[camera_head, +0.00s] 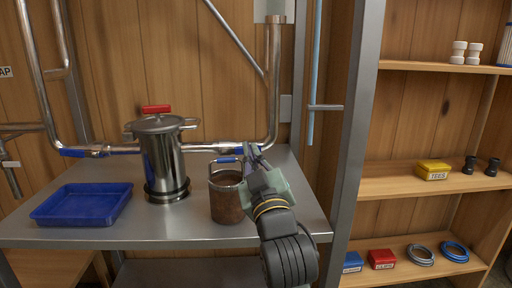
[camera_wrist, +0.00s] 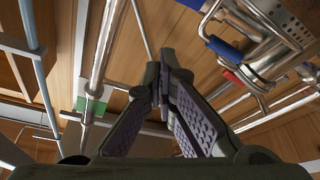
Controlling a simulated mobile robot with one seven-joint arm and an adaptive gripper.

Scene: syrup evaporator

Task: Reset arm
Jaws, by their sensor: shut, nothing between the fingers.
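My gripper (camera_head: 252,152) is shut and empty in the head view. It is in front of the metal table's right part, beside and partly over a rusty brown bucket (camera_head: 228,203) with a blue handle grip. In the wrist view my gripper (camera_wrist: 160,75) shows both dark fingers closed at their tips, with nothing between them.
A steel pot (camera_head: 161,160) with a red-handled lid stands on the metal table (camera_head: 115,232). A blue tray (camera_head: 82,204) lies left of it. Pipes with blue valves run behind. A grey post (camera_head: 352,150) and wooden shelves (camera_head: 430,183) stand to the right.

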